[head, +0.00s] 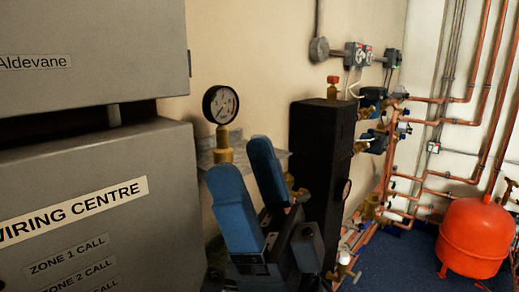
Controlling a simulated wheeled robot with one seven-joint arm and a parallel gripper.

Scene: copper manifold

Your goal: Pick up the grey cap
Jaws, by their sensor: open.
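My gripper (243,158) is open, its two blue fingers pointing up and apart, with nothing visible between them. I cannot make out a grey cap in the head view; the fingers may hide part of the surface behind them. A dial gauge (221,104) on a brass fitting (224,144) shows just behind and above the left finger. Behind the fingers is a light grey ledge (207,159) on the wall, partly hidden by them.
A grey wiring centre cabinet (100,235) fills the left side, close to my gripper. A tall black unit (318,165) stands just right of my gripper. Copper pipes (440,123) run along the far right wall, and a red tank (474,238) stands on the blue floor (405,262).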

